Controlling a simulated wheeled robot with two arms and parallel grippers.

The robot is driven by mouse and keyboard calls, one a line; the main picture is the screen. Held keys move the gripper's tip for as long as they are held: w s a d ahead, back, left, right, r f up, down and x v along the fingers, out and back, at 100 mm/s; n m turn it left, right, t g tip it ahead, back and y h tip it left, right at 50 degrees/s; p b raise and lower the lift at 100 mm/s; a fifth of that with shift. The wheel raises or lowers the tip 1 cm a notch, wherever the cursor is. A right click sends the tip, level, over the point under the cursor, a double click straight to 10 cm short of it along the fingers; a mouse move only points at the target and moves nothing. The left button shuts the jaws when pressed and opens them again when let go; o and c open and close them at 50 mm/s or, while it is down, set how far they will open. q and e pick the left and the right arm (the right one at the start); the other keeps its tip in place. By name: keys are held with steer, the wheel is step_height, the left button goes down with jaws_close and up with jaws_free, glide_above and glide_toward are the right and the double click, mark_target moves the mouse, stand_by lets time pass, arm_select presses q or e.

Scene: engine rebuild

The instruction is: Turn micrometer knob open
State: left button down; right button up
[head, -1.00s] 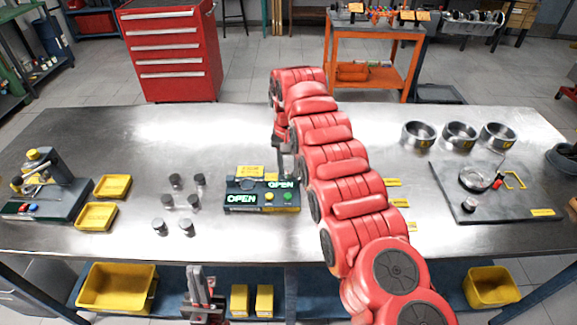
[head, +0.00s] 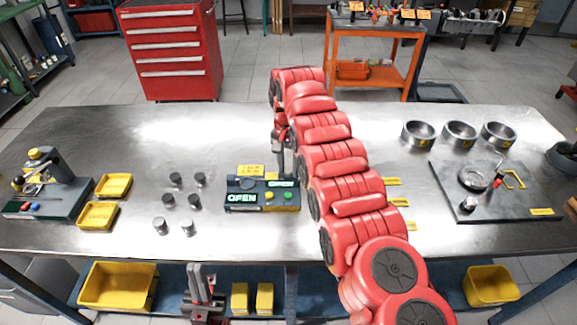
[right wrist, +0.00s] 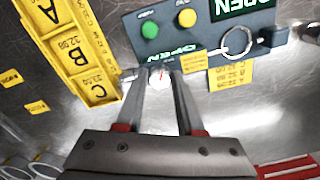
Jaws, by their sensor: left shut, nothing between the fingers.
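The micrometer gauge (head: 238,208) is a dark block with green lit OPEN displays and a yellow and a green button, at mid-table in the head view. In the right wrist view its panel (right wrist: 205,45) shows upside down, with a ring-shaped frame (right wrist: 238,42). A small pale round knob (right wrist: 160,78) with a red mark lies between my right fingertips (right wrist: 162,72). The fingers flank it closely; whether they press on it I cannot tell. In the head view the right arm partly hides that end. My left gripper (head: 200,275) is shut and empty below the table's front edge.
A yellow tray lettered A, B, C (right wrist: 72,45) is beside the gauge in the right wrist view. Several dark cylinders (head: 181,204) stand left of the gauge. Yellow trays (head: 97,216) lie further left. Steel rings (head: 459,135) and a dark plate (head: 500,200) are at right.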

mark_target(288, 170)
steer(key=o, duration=0.4)
steer(key=shift+r+p, duration=0.35)
steer(key=shift+r, duration=0.1)
step_height(288, 170, up, 16)
steer(key=p, duration=1.6)
steer(key=shift+r, duration=0.25)
